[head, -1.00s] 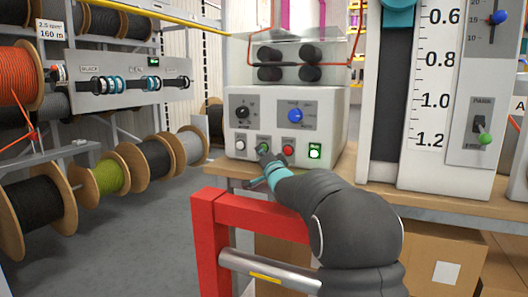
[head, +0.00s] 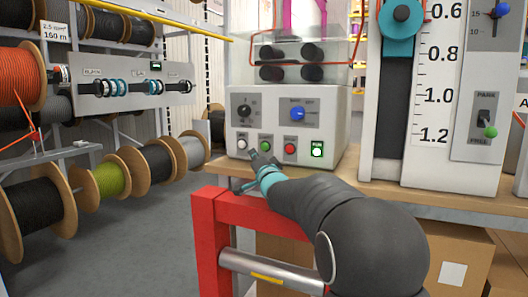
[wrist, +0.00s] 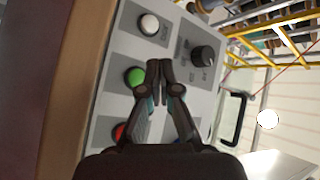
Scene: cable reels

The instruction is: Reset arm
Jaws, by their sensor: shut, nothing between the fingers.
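My gripper (head: 254,158) is shut and empty, its fingertips together in front of the white control box (head: 335,130). In the head view the tips lie just below and between the white button (head: 242,144) and the green button (head: 266,146). In the wrist view my gripper (wrist: 160,68) points across the panel beside the green button (wrist: 135,76), with the white button (wrist: 149,24) farther up. The red button (head: 290,149) is partly hidden by a finger in the wrist view. I cannot tell the exact gap to the panel.
A red frame (head: 210,240) stands under my arm. A tall gauge panel (head: 435,100) stands right of the box on the wooden bench (head: 440,202). Cable reels (head: 110,180) hang at left. The grey floor (head: 130,245) is clear between them.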

